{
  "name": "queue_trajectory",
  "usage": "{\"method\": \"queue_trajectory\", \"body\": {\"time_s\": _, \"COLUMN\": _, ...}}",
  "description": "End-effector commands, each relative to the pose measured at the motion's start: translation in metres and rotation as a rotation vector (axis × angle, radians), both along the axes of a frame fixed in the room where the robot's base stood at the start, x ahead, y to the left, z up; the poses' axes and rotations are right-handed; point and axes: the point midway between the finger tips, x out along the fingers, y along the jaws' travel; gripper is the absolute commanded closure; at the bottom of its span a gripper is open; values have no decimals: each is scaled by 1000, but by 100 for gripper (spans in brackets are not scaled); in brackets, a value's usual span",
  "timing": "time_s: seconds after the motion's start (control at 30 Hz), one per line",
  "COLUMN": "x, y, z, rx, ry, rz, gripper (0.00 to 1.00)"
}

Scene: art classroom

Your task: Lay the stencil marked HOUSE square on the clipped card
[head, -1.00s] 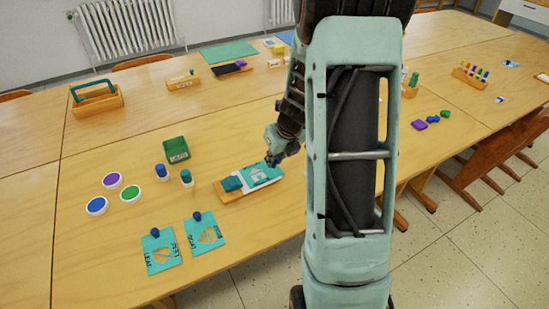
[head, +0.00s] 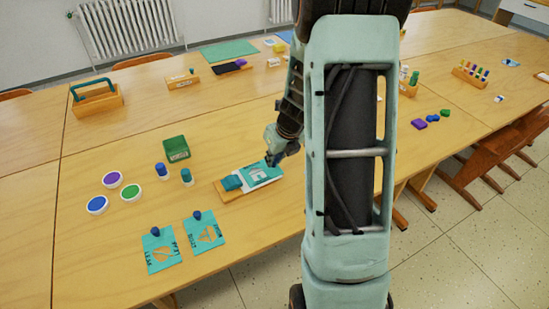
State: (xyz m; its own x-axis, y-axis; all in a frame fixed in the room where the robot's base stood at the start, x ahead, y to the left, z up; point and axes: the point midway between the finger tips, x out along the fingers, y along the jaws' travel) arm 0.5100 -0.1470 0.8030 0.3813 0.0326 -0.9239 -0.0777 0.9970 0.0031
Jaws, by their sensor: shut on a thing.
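The teal house stencil (head: 268,171) is over the white card (head: 248,185) on a wooden board (head: 228,195). A teal clip (head: 231,183) holds the card's left end. My gripper (head: 270,160) is shut at the stencil's far edge and holds it; its fingertips and the grip point are too small to see clearly. White card shows around the stencil's near and left edges. I cannot tell whether the stencil lies flat on the card or just above it. Two other teal stencils, one with a leaf cutout (head: 161,254) and one with a boat cutout (head: 207,236), lie front left with blue knobs.
Several round paint pots (head: 97,205) lie farther left. A wooden carrier (head: 97,101) is at the back left. Bare table surrounds the board.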

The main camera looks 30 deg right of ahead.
Motion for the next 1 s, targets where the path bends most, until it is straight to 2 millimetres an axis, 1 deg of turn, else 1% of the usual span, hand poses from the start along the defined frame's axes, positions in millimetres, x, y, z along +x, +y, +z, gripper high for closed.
{"method": "queue_trajectory", "body": {"time_s": 0.47, "x": 0, "y": 0, "z": -1, "rx": 0, "ry": 0, "rz": 0, "gripper": 100}}
{"method": "queue_trajectory", "body": {"time_s": 0.5, "x": 0, "y": 0, "z": -1, "rx": 0, "ry": 0, "rz": 0, "gripper": 82}}
{"method": "queue_trajectory", "body": {"time_s": 0.67, "x": 0, "y": 0, "z": -1, "rx": 0, "ry": 0, "rz": 0, "gripper": 65}}
{"method": "queue_trajectory", "body": {"time_s": 1.0, "x": 0, "y": 0, "z": -1, "rx": 0, "ry": 0, "rz": 0, "gripper": 65}}
